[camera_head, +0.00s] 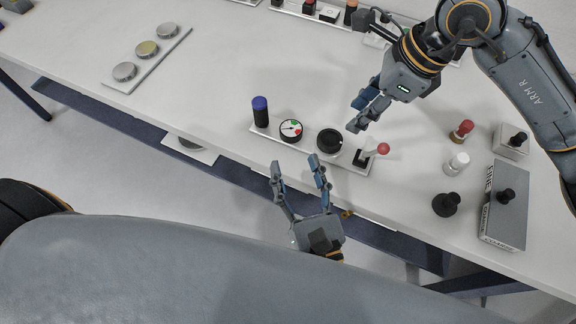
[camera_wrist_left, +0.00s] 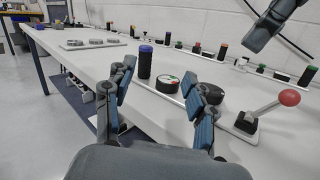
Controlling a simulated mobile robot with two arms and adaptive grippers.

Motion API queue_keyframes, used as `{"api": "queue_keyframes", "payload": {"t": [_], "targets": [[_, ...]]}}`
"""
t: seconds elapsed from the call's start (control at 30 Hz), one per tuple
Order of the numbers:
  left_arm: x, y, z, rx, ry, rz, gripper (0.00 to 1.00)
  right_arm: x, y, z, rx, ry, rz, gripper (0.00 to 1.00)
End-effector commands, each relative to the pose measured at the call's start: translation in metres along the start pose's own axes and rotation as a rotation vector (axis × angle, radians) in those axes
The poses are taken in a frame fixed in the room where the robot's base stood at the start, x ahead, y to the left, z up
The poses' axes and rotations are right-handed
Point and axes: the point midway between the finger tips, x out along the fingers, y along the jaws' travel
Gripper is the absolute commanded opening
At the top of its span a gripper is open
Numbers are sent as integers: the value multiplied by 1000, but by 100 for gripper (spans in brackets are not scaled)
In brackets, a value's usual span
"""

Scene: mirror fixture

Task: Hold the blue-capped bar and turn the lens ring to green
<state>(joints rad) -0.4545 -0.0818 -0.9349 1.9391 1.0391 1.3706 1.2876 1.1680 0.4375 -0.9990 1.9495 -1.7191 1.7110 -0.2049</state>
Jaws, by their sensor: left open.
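The blue-capped bar (camera_head: 260,112) stands upright at the left end of a white strip, dark with a blue top. It also shows in the left wrist view (camera_wrist_left: 145,62). Beside it is a round dial (camera_head: 291,130) with a white, green and red face; its reading is too small to tell. The black ring-shaped knob (camera_head: 330,141), likely the lens ring, sits right of the dial. My left gripper (camera_head: 296,163) is open and empty, apart from the bar, nearer me off the table's front edge. My right gripper (camera_head: 359,113) hangs above and behind the knob, not visibly touching it; its finger gap is unclear.
A red-ball lever (camera_head: 383,148) stands at the strip's right end. Red (camera_head: 463,130), white (camera_head: 458,162) and black (camera_head: 446,204) knobs and a grey box (camera_head: 504,208) lie to the right. A plate with three discs (camera_head: 147,58) is back left. Table between is clear.

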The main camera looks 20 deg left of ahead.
Motion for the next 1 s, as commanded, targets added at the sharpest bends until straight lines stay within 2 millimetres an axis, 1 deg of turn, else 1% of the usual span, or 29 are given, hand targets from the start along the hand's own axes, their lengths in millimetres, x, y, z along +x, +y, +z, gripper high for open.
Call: {"api": "queue_keyframes", "payload": {"t": [0.03, 0.13, 0.27, 0.37, 0.47, 0.8, 1.0], "targets": [[4, 5, -1, -57, 47, 25, 56, 0, 0, 0, 0, 0, 0, 38], [8, 10, -4, -133, 116, 57, 56, 0, 0, 0, 0, 0, 0, 38], [14, 13, -7, -171, 151, 74, 56, 0, 0, 0, 0, 0, 0, 38], [25, 14, -9, -173, 151, 75, 56, 0, 0, 0, 0, 0, 0, 38], [41, 15, -11, -173, 148, 75, 56, 0, 0, 0, 0, 0, 0, 38], [107, 18, -21, -169, 146, 72, 56, 0, 0, 0, 0, 0, 0, 38], [134, 20, -26, -167, 148, 72, 56, 0, 0, 0, 0, 0, 0, 38]]}}
